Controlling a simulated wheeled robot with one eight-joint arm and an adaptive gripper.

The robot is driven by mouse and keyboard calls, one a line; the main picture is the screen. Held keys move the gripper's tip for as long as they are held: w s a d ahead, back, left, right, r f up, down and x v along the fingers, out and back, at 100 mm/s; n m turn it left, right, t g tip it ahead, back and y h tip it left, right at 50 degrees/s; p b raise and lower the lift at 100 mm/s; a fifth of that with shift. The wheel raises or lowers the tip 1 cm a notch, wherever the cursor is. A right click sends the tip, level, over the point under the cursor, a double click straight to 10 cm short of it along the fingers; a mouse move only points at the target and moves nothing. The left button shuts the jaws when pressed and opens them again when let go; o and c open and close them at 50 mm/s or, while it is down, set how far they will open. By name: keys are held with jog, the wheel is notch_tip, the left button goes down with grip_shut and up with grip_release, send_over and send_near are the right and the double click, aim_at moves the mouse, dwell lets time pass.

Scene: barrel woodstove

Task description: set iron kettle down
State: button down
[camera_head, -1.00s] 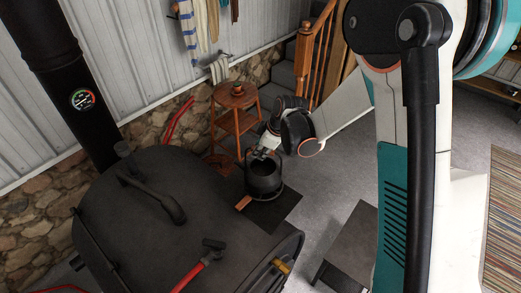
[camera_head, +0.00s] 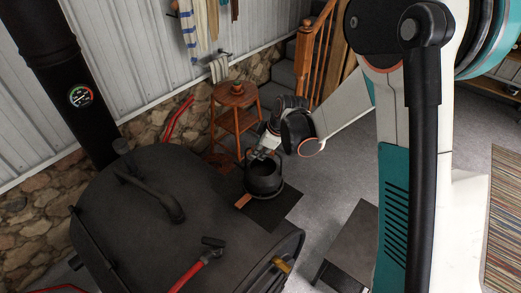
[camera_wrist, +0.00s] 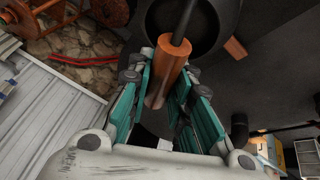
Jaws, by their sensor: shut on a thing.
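The black iron kettle (camera_head: 264,182) is upright at the far right side of the barrel stove (camera_head: 165,220), over a dark flat plate (camera_head: 278,211). I cannot tell if its base touches the plate. In the wrist view the teal fingers of my gripper (camera_wrist: 170,66) are closed around the brown grip of the kettle's handle (camera_wrist: 165,75). The round dark kettle body (camera_wrist: 220,28) shows beyond the fingertips; its underside is hidden.
A wooden tip (camera_head: 243,201) sticks out beside the plate. A red-handled tool (camera_head: 200,266) lies on the stove's top, near a dark curved handle (camera_head: 160,198). A wooden stool (camera_head: 236,100) stands behind the kettle. A grey bench (camera_head: 350,245) is at right.

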jog(key=shift+f, duration=0.1)
jog(key=c, duration=1.4)
grip_release()
jog(key=shift+o, duration=0.2)
jog(key=v, duration=1.2)
jog(key=s+d+f+m+t+h+b, duration=0.1)
jog(key=s+d+f+m+b, duration=0.2)
jog(key=s+f+b, duration=0.5)
jog(key=s+d+f+m+t+h+b, duration=0.1)
jog(key=s+d+f+m+b, duration=0.3)
jog(key=b, duration=1.1)
jog(key=s+d+f+m+t+h+b, duration=0.1)
jog(key=s+d+f+m+b, duration=0.2)
jog(key=s+f+m+b, duration=0.4)
jog(key=s+f+b, duration=0.4)
jog(key=s+f, duration=0.1)
jog(key=shift+s+d+f+t+b, duration=0.25)
jog(key=shift+s+f+t+b, duration=0.05)
jog(key=shift+s, duration=0.1)
